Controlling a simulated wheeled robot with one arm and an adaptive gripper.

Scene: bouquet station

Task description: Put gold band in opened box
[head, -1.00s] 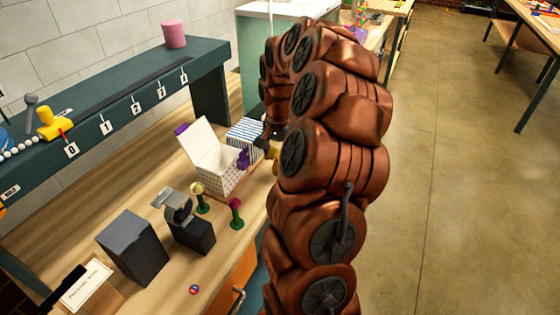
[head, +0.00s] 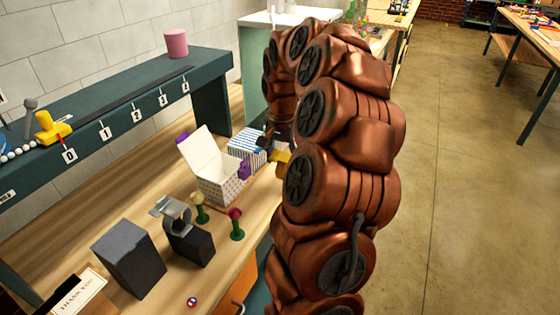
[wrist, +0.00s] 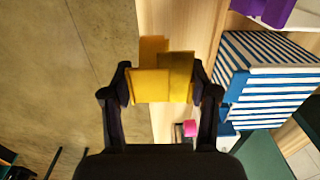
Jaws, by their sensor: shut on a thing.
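The gold band (wrist: 152,86) is held between the fingers of my gripper (wrist: 162,84) in the wrist view, with a folded, blocky look. In the head view, a small part of the gold band (head: 282,161) shows beside my arm, just right of the boxes; my arm hides most of my gripper. The opened box (head: 229,190) is white with dark dots, with its lid (head: 203,152) raised and purple pieces at its sides. My gripper is to the right of this box, apart from it, near the table edge.
A blue-and-white striped box (head: 245,143) stands behind the opened box; it also shows in the wrist view (wrist: 265,80). Two flower-like stands, a dark block (head: 130,257) and a black stand (head: 190,243) are in front. Open floor lies to the right.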

